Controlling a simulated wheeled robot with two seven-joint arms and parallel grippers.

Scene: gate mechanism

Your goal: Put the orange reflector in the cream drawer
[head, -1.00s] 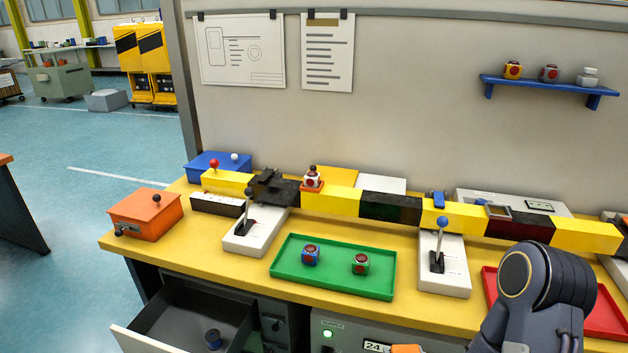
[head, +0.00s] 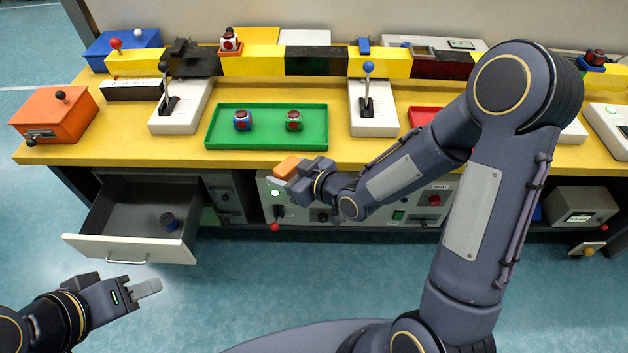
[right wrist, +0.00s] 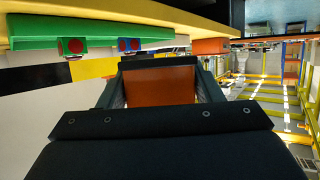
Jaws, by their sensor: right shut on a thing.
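The orange reflector (head: 287,167) is held in my right gripper (head: 297,173), in front of the bench's front edge and below the green tray in the head view. In the right wrist view the reflector (right wrist: 160,84) sits between the two fingers. The cream drawer (head: 90,243) is pulled open under the bench's left end, left of the right gripper.
The green tray (head: 220,138) with two cubes stands on the yellow bench above my right gripper. Lever boxes (head: 180,118) and an orange box (head: 55,118) stand nearby. A control panel (head: 400,205) lies below the bench edge. The drawer handle (head: 127,262) juts forward.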

